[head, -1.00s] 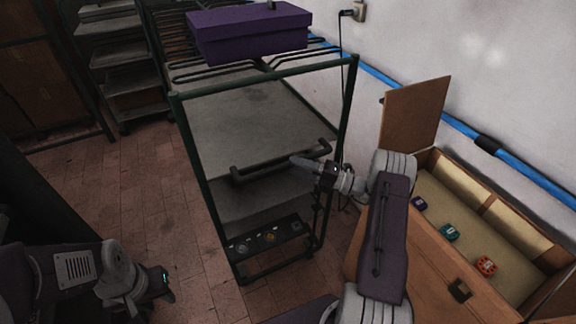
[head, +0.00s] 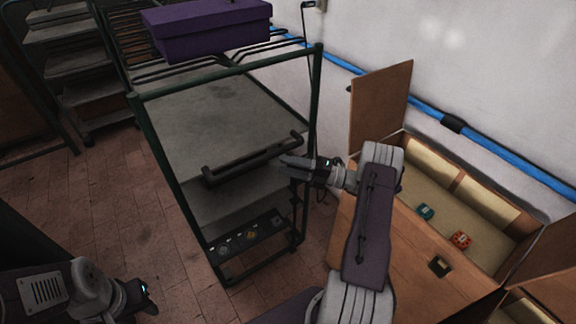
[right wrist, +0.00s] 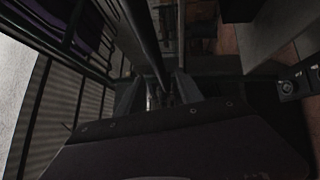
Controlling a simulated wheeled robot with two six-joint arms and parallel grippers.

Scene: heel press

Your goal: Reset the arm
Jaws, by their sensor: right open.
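My right gripper (head: 290,162) is at the right end of the dark handle bar (head: 250,162) on the front of the green-framed press (head: 215,120). Its jaws are open with nothing seen between them. In the right wrist view, its two dark fingers (right wrist: 158,92) stand apart and a dark bar runs down toward them. I cannot tell whether they touch it. My left gripper (head: 150,297) is low at the left, over the tiled floor and away from the press. Its jaws are too small and dark to read.
A purple box (head: 208,30) sits on the rack on top of the press. A control panel with knobs (head: 245,238) is low on its front. Bare floor (head: 130,200) lies left of the press.

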